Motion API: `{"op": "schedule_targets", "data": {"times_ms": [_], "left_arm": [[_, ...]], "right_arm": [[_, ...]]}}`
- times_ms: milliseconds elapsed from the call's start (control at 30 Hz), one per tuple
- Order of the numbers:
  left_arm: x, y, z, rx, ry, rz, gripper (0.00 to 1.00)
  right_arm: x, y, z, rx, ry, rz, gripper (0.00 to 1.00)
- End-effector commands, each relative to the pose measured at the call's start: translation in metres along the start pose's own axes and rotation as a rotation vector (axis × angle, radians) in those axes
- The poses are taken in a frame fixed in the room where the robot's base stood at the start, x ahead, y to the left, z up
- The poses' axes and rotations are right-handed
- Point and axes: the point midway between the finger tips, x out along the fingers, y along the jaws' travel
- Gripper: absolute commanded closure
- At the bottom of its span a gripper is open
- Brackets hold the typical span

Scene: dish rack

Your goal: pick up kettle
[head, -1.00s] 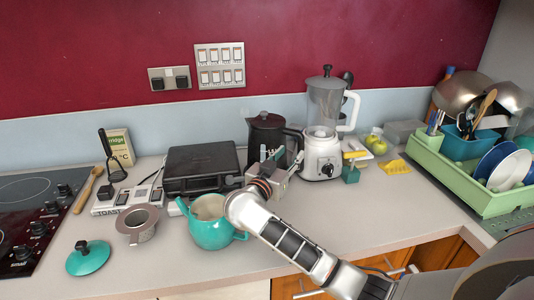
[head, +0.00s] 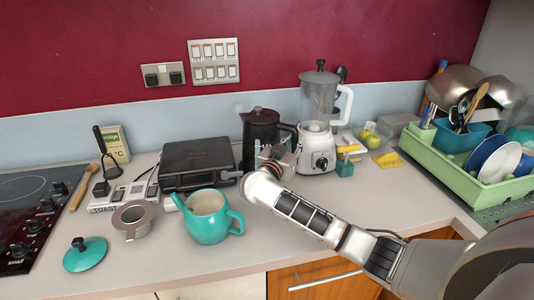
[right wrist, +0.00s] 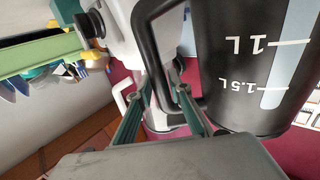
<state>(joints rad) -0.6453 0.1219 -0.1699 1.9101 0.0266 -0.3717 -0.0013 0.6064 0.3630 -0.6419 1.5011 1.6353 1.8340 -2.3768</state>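The kettle (head: 257,130) is black with a dark lid and a handle on its right side. It stands upright on the counter near the back wall. In the right wrist view, the kettle (right wrist: 235,65) fills the right side, with white 1L and 1.5L marks upside down. My right gripper (head: 270,151) is in front of the kettle's lower right side, at the handle. In the right wrist view, my right gripper (right wrist: 164,80) has its green fingers apart, with the black handle (right wrist: 152,65) between them. A firm grip does not show. My left gripper is out of view.
A white blender (head: 318,148) stands close right of the kettle, and a black grill (head: 198,162) close left. A teal teapot (head: 207,228) is left of my right forearm. A green dish rack (head: 437,166) is at the right. The front counter has free room.

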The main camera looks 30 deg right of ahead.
Motion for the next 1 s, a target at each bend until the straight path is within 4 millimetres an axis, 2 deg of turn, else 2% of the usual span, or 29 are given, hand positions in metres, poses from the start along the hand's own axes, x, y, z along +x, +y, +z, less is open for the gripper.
{"op": "schedule_targets", "data": {"times_ms": [567, 767, 1000], "left_arm": [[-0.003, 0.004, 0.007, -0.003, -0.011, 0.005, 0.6], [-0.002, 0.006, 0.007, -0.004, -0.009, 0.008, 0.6], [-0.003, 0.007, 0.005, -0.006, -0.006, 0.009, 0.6]], "right_arm": [[0.0, -0.001, -0.011, 0.01, 0.007, -0.001, 1.0], [0.0, -0.001, -0.039, 0.013, 0.009, -0.001, 1.0], [-0.001, 0.0, -0.096, 0.015, 0.009, -0.001, 1.0]]}}
